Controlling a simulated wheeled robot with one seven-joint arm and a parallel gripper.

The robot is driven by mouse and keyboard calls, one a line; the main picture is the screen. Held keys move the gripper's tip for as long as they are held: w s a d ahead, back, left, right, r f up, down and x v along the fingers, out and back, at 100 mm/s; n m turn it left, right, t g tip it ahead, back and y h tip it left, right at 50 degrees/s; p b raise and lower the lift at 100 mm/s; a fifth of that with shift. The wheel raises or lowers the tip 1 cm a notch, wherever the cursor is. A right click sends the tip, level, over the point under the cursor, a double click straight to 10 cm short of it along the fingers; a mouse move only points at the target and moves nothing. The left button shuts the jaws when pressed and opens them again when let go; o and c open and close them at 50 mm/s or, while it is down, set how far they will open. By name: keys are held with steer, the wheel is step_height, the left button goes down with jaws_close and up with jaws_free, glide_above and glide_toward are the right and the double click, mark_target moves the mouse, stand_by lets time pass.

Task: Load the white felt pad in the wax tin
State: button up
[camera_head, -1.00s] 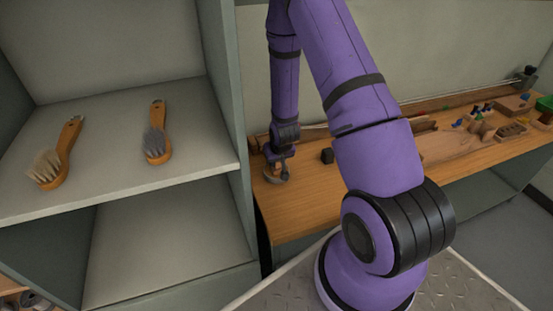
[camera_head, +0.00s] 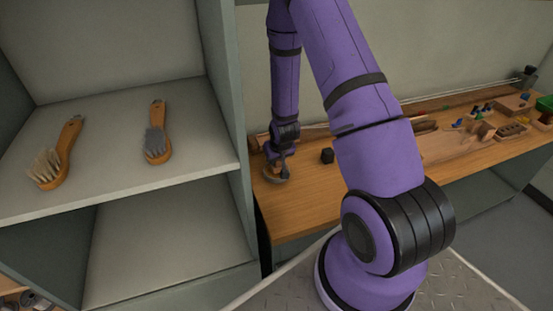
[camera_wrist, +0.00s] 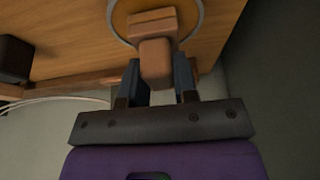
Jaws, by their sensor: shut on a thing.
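My gripper (camera_wrist: 158,65) is shut on a tan wooden block-shaped handle (camera_wrist: 156,60), with one dark finger on each side of it. The handle stands over a round tin with a pale rim (camera_wrist: 201,18) on the bench; whether it touches the tin's contents is hidden. In the head view, my gripper (camera_head: 279,158) is low over the bench's left end, with the tin (camera_head: 271,180) beneath it. No white felt face shows; the underside of the held thing is hidden.
A dark block (camera_head: 327,156) stands on the bench (camera_head: 300,205), right of the tin. Two wooden-handled brushes, one with pale bristles (camera_head: 46,167) and one grey (camera_head: 155,143), lie on the shelf at left. The shelf's side wall (camera_head: 228,90) stands close to the bench end. Several small items lie far right.

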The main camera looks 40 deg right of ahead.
steer(key=shift+r, duration=3.15)
